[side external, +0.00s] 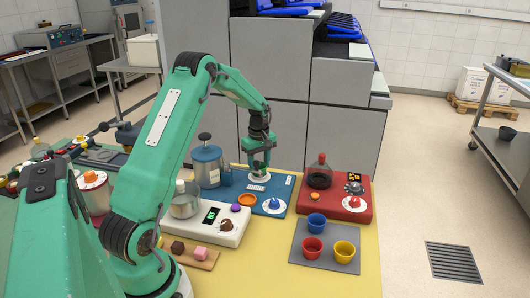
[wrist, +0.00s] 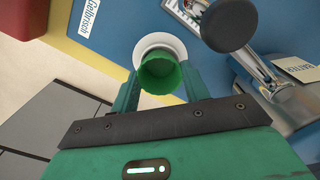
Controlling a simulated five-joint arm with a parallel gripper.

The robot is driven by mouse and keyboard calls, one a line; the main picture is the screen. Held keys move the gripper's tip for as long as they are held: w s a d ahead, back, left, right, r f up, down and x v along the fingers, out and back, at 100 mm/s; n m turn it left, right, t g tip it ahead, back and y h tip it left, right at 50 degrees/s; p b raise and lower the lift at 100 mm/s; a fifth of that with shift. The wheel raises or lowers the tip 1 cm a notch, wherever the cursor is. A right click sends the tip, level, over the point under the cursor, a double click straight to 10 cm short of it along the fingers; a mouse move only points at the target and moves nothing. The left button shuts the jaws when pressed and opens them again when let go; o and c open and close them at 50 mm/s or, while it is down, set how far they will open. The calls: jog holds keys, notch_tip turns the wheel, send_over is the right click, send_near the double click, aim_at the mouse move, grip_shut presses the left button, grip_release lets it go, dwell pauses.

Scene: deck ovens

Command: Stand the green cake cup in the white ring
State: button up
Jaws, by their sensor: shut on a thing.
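The green cake cup (wrist: 160,76) is between the two fingers of my gripper (wrist: 160,88) in the wrist view, and the fingers are shut on it. The white ring (wrist: 160,43) shows just beyond the cup, which covers its near part. In the side view my gripper (side external: 260,163) points down close over the white ring (side external: 259,178), on the blue unit (side external: 275,208). The cup is hard to make out there against the green fingers. I cannot tell whether its base touches the ring or hangs just above it.
A blue canister (side external: 207,168) stands left of my gripper. Blue (side external: 317,220), red (side external: 312,248) and yellow (side external: 344,251) cups stand on a grey mat (side external: 299,232). A white scale (side external: 205,232) is in front.

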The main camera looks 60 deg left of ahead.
jog(key=shift+f, duration=0.35)
jog(key=o, duration=0.7)
jog(key=shift+r, duration=0.25)
notch_tip(320, 180, up, 11)
jog(key=shift+f, duration=0.2)
dwell(1.0)
dwell(0.4)
